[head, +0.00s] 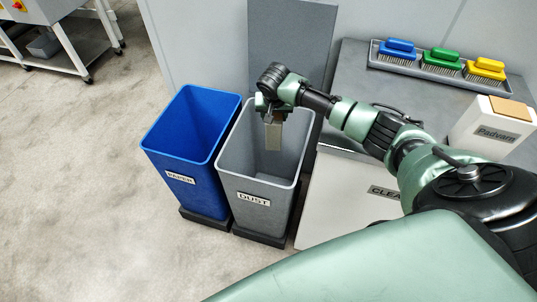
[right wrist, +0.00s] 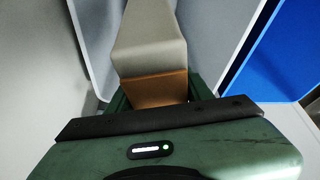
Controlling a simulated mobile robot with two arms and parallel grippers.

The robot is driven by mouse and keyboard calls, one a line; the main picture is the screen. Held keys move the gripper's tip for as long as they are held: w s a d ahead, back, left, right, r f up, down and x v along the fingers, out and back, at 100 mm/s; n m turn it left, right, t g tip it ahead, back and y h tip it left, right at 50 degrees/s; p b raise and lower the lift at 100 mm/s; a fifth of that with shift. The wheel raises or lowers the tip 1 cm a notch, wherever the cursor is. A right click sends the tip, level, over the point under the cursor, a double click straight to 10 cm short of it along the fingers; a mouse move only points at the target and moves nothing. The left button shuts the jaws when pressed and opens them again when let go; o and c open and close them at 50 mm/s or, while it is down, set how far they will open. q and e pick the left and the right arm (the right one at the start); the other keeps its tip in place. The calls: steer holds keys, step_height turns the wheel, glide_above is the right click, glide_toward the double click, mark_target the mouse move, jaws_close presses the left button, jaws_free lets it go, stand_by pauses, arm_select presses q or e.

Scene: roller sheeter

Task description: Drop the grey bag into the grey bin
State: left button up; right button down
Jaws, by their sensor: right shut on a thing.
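The grey bin (head: 259,186), labelled DUST, stands on the floor in the middle of the head view. Its rim and inner wall also show in the right wrist view (right wrist: 96,60). My right gripper (head: 272,116) is above the bin's opening, shut on the grey bag (head: 273,136). The bag hangs down over the opening, and its lower end appears within the rim. In the right wrist view the bag (right wrist: 150,45) has a grey body and a brown band near the jaws. My left gripper is not in view.
A blue bin (head: 190,130) labelled PAPER stands close on the left. At the right is a cabinet with a grey top (head: 350,80). It bears a tray (head: 375,62) with blue, green and yellow brushes, and a white box (head: 490,130). Open floor lies left.

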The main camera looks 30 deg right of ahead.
mark_target(274, 114)
steer(key=shift+f, duration=0.15)
steer(key=shift+w, duration=0.1)
steer(key=c, duration=0.5)
jaws_free()
steer(key=shift+f, duration=0.1)
steer(key=v, duration=0.8)
steer(key=shift+a, duration=0.1)
